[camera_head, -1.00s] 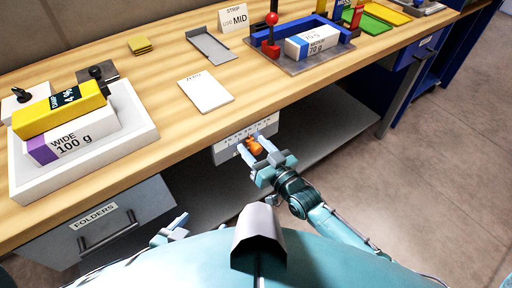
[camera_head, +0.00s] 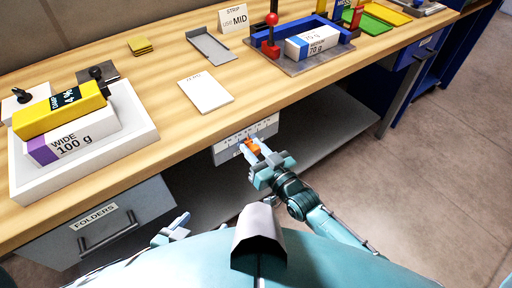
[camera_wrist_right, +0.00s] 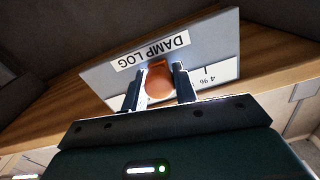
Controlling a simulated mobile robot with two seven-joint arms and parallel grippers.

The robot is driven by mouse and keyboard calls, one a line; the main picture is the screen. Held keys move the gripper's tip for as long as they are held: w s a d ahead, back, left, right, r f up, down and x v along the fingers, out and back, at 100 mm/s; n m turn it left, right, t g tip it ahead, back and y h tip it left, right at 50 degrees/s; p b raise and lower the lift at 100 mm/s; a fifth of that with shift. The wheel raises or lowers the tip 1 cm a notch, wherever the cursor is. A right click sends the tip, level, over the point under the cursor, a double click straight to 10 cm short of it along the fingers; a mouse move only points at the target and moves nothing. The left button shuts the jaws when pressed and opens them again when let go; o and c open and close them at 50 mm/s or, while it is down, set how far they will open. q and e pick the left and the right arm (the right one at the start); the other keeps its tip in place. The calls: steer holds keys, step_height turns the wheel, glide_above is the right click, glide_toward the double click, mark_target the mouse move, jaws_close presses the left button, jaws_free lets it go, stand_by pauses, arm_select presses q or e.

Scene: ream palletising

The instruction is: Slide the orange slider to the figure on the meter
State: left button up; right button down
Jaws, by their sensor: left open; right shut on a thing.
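The orange slider (camera_head: 251,145) sits on the light grey damp log panel (camera_head: 229,152), under the bench's front edge. My right gripper (camera_head: 253,148) is shut on the slider. In the right wrist view the slider (camera_wrist_right: 159,84) is between both fingers, and the panel (camera_wrist_right: 219,42) reads "DAMP LOG" upside down, with a "4 %" mark right of the fingers. Other scale figures are hidden or too small to read. The yellow damp meter (camera_head: 38,119) shows "4 %" and lies on the white "WIDE 100 g" ream (camera_head: 88,137). My left gripper (camera_head: 178,226) is open and empty at lower left.
A white tray (camera_head: 140,134) holds the ream on the bench (camera_head: 168,118). A white card (camera_head: 205,94) lies above the panel. The "FOLDERS" drawer (camera_head: 128,214) is below at left. A grey shelf (camera_head: 325,128) extends right of my right gripper.

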mark_target(228, 152)
steer(key=s+a, duration=0.1)
steer(key=a, duration=0.1)
steer(key=s+a+p, duration=0.1)
steer(key=s+a, duration=0.1)
steer(key=shift+s+a, duration=0.1)
steer(key=shift+a, duration=0.05)
steer(key=shift+s+a, duration=0.2)
steer(key=shift+a, duration=0.05)
steer(key=c, duration=1.1)
jaws_free()
steer(key=shift+s+d, duration=0.3)
steer(key=shift+s, duration=0.05)
steer(key=v, duration=1.2)
steer(key=shift+s, duration=0.15)
